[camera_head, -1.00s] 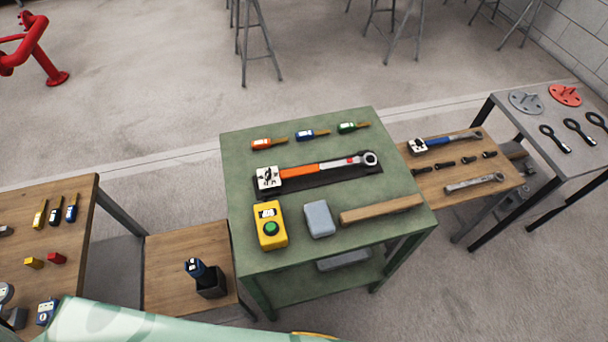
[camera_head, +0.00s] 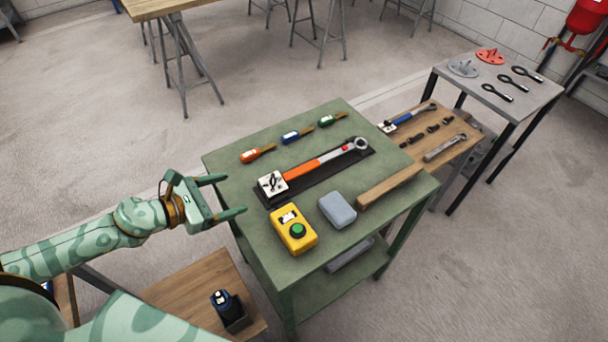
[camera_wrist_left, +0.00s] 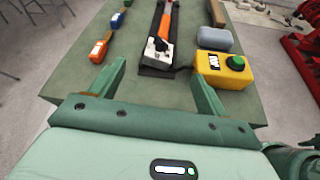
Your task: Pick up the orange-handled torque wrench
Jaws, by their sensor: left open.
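The orange-handled torque wrench (camera_head: 310,166) lies on a black mat (camera_head: 329,177) on the green table (camera_head: 225,157). A white tag block sits at its near-left end, and its ratchet head points to the far right. My left gripper (camera_head: 236,196) is open and empty at the table's left edge, apart from the wrench. In the left wrist view the wrench (camera_wrist_left: 167,24) lies ahead, beyond the open fingers (camera_wrist_left: 158,84). My right gripper is not in view.
A yellow box with a green button (camera_head: 293,230), a grey block (camera_head: 337,209) and a wooden bar (camera_head: 388,186) lie nearest the wrench. Several small coloured-handled tools, including an orange one (camera_head: 257,154), lie behind it. A blue-handled wrench (camera_head: 411,117) is on the wooden shelf to the right.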

